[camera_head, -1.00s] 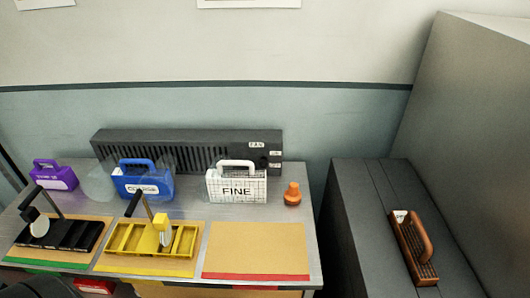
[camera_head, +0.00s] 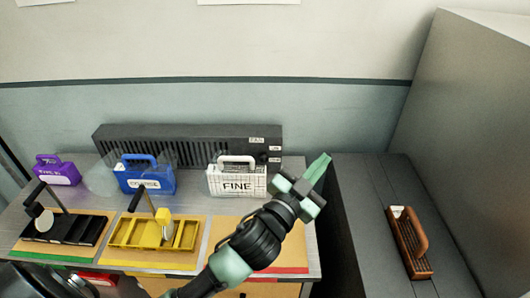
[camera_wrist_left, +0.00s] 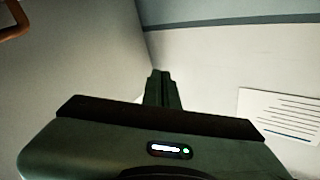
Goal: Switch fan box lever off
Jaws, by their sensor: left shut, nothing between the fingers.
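The fan box (camera_head: 190,143) is a long dark grey slatted box at the back of the table, against the wall. Its right end carries small white labels, one reading FAN, beside a dark switch area (camera_head: 262,158); the lever's position is too small to tell. My left gripper (camera_head: 321,168) is shut and empty, raised at the right end of the table, to the right of the fan box and apart from it. In the left wrist view its shut fingers (camera_wrist_left: 161,88) point at the bare wall. My right gripper is not in view.
A white FINE box (camera_head: 237,184), a blue box (camera_head: 146,180) and a purple box (camera_head: 57,172) stand before the fan box. A yellow tray (camera_head: 150,236) and a black tray (camera_head: 62,230) lie in front. A brown handled block (camera_head: 408,245) rests on the grey surface at right.

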